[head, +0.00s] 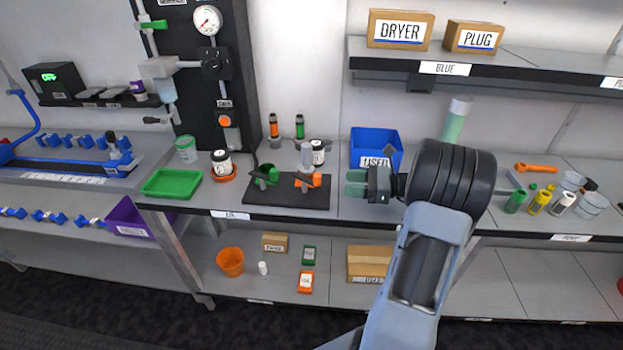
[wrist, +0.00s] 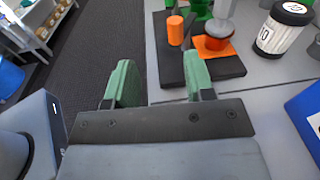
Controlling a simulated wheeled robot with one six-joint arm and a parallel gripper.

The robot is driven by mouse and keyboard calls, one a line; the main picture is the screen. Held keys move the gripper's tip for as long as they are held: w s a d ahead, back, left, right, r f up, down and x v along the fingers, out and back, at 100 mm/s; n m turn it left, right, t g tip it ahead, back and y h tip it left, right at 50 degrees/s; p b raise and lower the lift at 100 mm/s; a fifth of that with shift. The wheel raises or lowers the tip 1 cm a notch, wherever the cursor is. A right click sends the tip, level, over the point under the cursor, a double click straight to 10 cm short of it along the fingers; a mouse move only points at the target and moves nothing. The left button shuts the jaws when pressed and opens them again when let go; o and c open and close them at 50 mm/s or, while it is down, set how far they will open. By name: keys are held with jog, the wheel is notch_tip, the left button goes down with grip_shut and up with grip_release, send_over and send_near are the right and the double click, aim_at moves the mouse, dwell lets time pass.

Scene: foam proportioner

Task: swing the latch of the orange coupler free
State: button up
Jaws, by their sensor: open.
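The orange coupler (head: 316,180) stands on the right half of a black mat (head: 270,194) on the bench, left of my gripper. It also shows in the wrist view as an orange cylinder (wrist: 174,30), with an orange square base beside it under a grey upright part. Which part is the latch I cannot tell. My gripper (head: 357,183) has green fingers, spread apart and empty. In the wrist view the fingertips (wrist: 157,75) point towards the mat. The right finger overlaps the mat's near edge in the picture, and contact cannot be told.
A green coupler (head: 267,174) stands left of the orange one on the mat. A white jar with a black lid (head: 317,153) and a blue bin (head: 374,143) stand behind. A green tray (head: 172,183) lies to the left. Some bare bench shows between mat and gripper.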

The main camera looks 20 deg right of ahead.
aim_at(311, 183)
jog(key=shift+m+t, duration=0.7)
jog(key=x, duration=0.8)
jog(key=w+d+x, duration=0.1)
jog(key=x, duration=0.3)
jog(key=shift+w+a+f+p, duration=0.1)
jog(key=shift+w+f+p, duration=0.05)
jog(key=shift+p, duration=0.2)
